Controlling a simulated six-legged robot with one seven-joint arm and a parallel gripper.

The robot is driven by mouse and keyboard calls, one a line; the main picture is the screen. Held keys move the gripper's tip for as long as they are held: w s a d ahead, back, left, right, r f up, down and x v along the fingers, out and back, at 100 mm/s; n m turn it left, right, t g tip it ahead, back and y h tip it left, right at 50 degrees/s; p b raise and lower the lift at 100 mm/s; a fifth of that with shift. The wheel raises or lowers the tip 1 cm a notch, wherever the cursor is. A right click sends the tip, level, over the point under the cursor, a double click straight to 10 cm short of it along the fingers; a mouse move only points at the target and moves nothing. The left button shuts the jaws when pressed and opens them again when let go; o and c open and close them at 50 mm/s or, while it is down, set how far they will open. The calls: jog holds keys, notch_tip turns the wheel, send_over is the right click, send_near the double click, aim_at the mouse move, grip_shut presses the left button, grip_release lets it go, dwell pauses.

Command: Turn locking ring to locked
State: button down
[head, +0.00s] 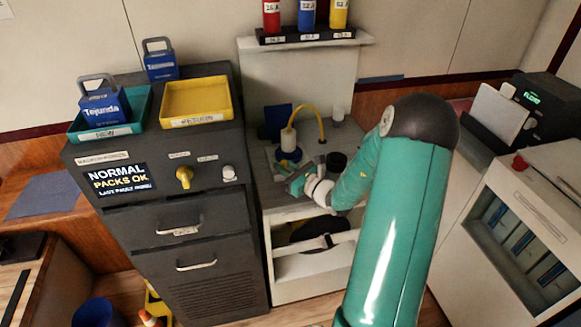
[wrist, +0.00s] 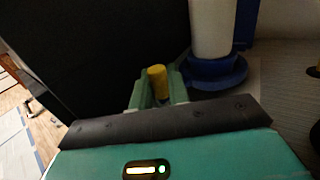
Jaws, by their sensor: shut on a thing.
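My gripper (wrist: 158,90) is shut on a short yellow peg (wrist: 157,75), its green fingers on either side. I cannot see what the peg is fixed to; it may belong to the locking ring. Right behind it in the wrist view, a white cylinder (wrist: 211,28) stands upright in a round blue collar (wrist: 217,72). In the head view my gripper (head: 294,178) is low over the grey bench, just in front of the blue collar (head: 289,157) and the white cylinder (head: 288,139). My fingers hide the peg there.
A yellow hose (head: 318,118) arches over the bench. A dark round pot (head: 336,162) stands right of my gripper. A dark cabinet (head: 185,225) with a yellow knob (head: 184,177) is at left; its black side (wrist: 100,50) is close in the wrist view.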

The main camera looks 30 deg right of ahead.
jog(key=shift+w+a, duration=0.4)
jog(key=shift+a, duration=0.3)
jog(key=c, duration=1.4)
grip_release()
jog(key=shift+w, duration=0.15)
jog(key=shift+o, duration=0.2)
jog(key=shift+s+d, duration=0.2)
jog(key=v, duration=1.3)
jog(key=shift+s, duration=0.35)
